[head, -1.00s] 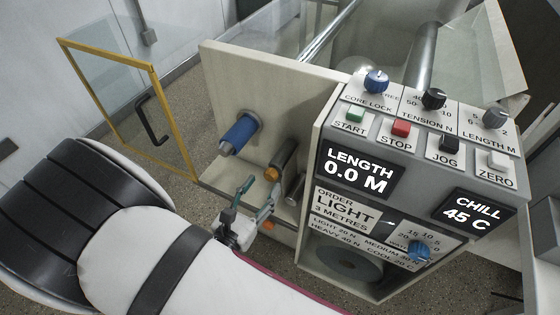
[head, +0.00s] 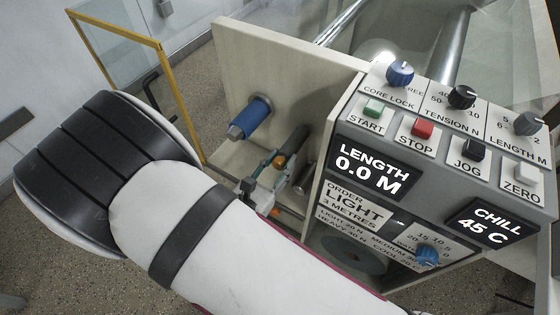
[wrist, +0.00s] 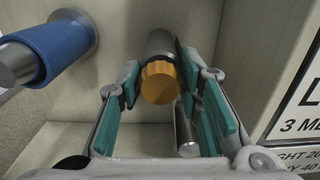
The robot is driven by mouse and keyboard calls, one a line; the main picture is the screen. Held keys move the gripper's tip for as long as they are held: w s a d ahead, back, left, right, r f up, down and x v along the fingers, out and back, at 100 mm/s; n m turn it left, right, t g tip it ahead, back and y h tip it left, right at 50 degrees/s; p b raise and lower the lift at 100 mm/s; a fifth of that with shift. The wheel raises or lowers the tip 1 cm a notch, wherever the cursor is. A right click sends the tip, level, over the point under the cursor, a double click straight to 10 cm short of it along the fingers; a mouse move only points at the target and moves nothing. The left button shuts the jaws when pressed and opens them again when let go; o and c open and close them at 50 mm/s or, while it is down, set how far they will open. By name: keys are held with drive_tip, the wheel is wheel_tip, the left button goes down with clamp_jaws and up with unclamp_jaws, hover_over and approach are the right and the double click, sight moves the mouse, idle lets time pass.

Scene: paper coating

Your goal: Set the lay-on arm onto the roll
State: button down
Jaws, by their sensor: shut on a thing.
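The blue roll (head: 250,118) sits on a metal shaft that sticks out of the cream side plate. It also shows at the upper left of the wrist view (wrist: 58,48). The lay-on arm's orange end (wrist: 160,84) is on a grey cylinder, right of and lower than the blue roll, apart from it. My gripper (wrist: 162,88) has its teal-padded fingers on both sides of the orange end and is shut on it. In the head view my gripper (head: 275,172) partly hides this end.
A bare metal roller (wrist: 185,130) lies just below and right of the orange end. The control panel (head: 440,145) stands close on the right, reading length 0.0 M. A yellow-framed glass guard (head: 130,60) is at the left.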

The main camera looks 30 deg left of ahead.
drive_tip(key=shift+a+r+n, duration=0.3)
drive_tip(key=shift+a+n, duration=0.1)
drive_tip(key=shift+a, duration=0.2)
drive_tip(key=a+n, duration=0.1)
drive_tip(key=a, duration=0.1)
drive_tip(key=a+n, duration=0.1)
drive_tip(key=n, duration=0.1)
drive_tip(key=a+n, duration=0.1)
drive_tip(key=a, duration=0.1)
drive_tip(key=shift+w+a+r, duration=0.2)
drive_tip(key=shift+a+r, duration=0.1)
drive_tip(key=shift+r, duration=0.1)
drive_tip(key=c, duration=1.2)
unclamp_jaws()
drive_tip(key=shift+c, duration=0.2)
wheel_tip(320, 180, up, 10)
